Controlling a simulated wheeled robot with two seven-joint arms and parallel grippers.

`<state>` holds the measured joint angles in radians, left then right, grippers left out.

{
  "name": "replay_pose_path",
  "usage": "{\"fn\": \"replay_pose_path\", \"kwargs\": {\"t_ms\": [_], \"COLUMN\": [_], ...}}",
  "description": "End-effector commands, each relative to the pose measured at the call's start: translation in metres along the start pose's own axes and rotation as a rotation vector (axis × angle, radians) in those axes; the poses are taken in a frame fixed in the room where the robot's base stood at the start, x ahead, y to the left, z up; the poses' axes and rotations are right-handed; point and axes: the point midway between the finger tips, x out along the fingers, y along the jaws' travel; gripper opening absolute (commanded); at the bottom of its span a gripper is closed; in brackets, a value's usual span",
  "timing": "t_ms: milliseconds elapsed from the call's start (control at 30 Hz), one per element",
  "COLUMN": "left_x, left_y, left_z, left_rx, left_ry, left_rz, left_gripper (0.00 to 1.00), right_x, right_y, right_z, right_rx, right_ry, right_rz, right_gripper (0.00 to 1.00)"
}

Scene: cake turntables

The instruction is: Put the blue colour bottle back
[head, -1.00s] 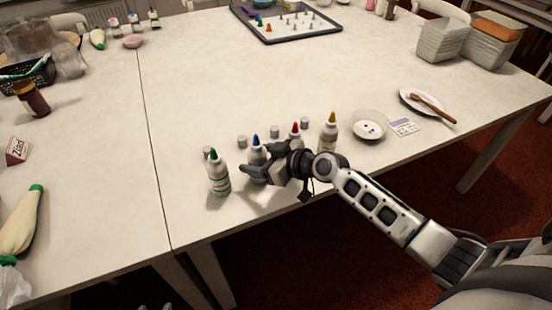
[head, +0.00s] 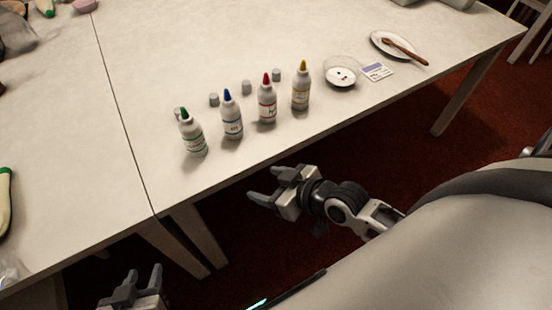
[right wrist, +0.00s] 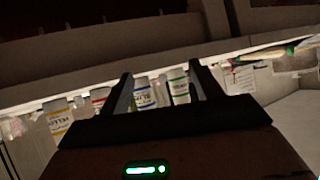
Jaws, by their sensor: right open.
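The blue colour bottle (head: 232,121) stands upright on the table, in a row between the green-tipped bottle (head: 194,138) and the red-tipped bottle (head: 267,106). The yellow-tipped bottle (head: 301,91) stands at the right end of the row. My right gripper (head: 263,184) is open and empty, off the table's front edge and apart from the bottles. In the right wrist view the blue bottle (right wrist: 144,95) shows between the open fingers, some way beyond them. My left gripper (head: 143,277) is low at the bottom left, open and empty.
Several small grey caps (head: 214,100) lie behind the bottles. A dish (head: 341,84), a small card (head: 377,72) and a plate with a brown-handled tool (head: 398,46) are to the right. The table's front edge (head: 240,166) lies between the bottles and my right gripper.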

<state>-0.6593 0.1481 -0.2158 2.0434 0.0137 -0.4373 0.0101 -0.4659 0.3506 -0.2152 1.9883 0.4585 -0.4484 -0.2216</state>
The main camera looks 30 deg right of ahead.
Motion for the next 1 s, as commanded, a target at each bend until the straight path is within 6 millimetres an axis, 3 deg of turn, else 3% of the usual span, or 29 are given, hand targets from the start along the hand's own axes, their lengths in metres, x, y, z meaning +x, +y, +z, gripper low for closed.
{"fn": "replay_pose_path", "kwargs": {"t_ms": [100,233,867,1000], "left_x": [-0.002,-0.002,0.0,0.0], "left_y": [0.001,0.001,0.0,0.0], "left_z": [0.003,0.004,-0.001,-0.001], "left_rx": [-0.001,-0.001,0.001,0.002], "left_ry": [-0.005,-0.008,0.003,0.005], "left_rz": [0.001,0.001,0.0,0.0], "left_gripper": [0.36,0.36,0.36,0.36], "right_x": [-0.015,-0.025,-0.027,-0.026], "right_y": [-0.024,-0.034,-0.035,-0.035], "right_z": [0.028,0.041,0.044,0.044], "right_rx": [0.056,0.078,0.076,0.076], "right_ry": [-0.044,-0.068,-0.074,-0.074], "right_rz": [0.079,0.137,0.152,0.152], "right_gripper": [0.64,0.64,0.64,0.36]}}
